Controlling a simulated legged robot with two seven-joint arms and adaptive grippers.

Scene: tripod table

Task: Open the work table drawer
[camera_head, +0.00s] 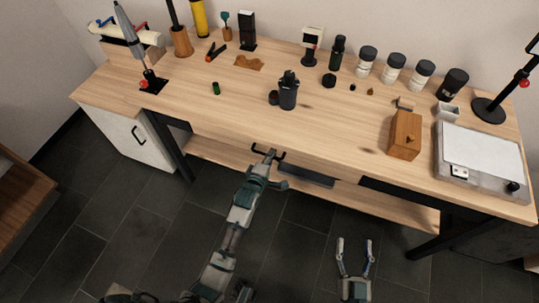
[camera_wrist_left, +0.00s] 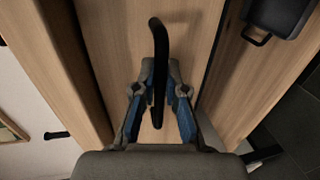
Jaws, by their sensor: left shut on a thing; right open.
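The work table (camera_head: 235,112) has a light wood top and a wooden front below it. The drawer's wooden front (camera_wrist_left: 195,30) fills the middle of the left wrist view. Its black bar handle (camera_wrist_left: 158,45) runs up and down in that view and shows at the table's front edge in the head view. My left gripper (camera_wrist_left: 159,92) is shut on the handle, its fingers on both sides of the bar. I cannot tell whether the drawer stands out at all. My right gripper (camera_head: 354,241) is open and empty, above the floor, apart from the table.
A dark case (camera_wrist_left: 281,14) with a handle is below the drawer. A wooden box (camera_head: 405,135), a grey scale-like device (camera_head: 481,163), a dark bottle (camera_head: 288,91) and several jars stand on the table. A white cabinet (camera_head: 128,137) is at left. The floor in front is clear.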

